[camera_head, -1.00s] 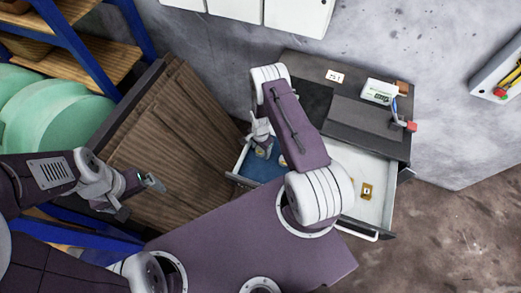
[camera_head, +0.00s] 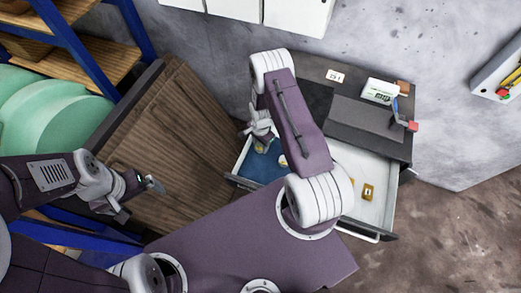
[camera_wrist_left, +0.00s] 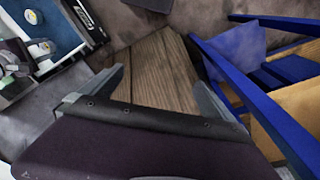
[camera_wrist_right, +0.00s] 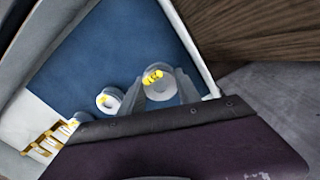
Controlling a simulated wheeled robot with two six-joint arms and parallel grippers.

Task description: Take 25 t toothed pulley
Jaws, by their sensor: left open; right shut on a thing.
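A pale pulley with yellow markings (camera_wrist_right: 161,84) sits between the fingers of my right gripper (camera_wrist_right: 165,86) in the right wrist view. The right gripper is shut on it, over the blue-floored part of the open drawer (camera_wrist_right: 85,65). A second pale pulley (camera_wrist_right: 109,100) lies apart on the blue floor; it also shows in the head view (camera_head: 283,160). The tooth counts cannot be read. My left gripper (camera_wrist_left: 160,88) is open and empty, over the brown wooden boards at the left in the head view (camera_head: 142,198).
A white-floored open drawer (camera_head: 373,178) with small yellow parts stands right of the blue one. The cabinet top (camera_head: 365,125) carries a box and tools. Brown boards (camera_head: 175,130) and a blue-framed shelf (camera_head: 65,40) stand to the left.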

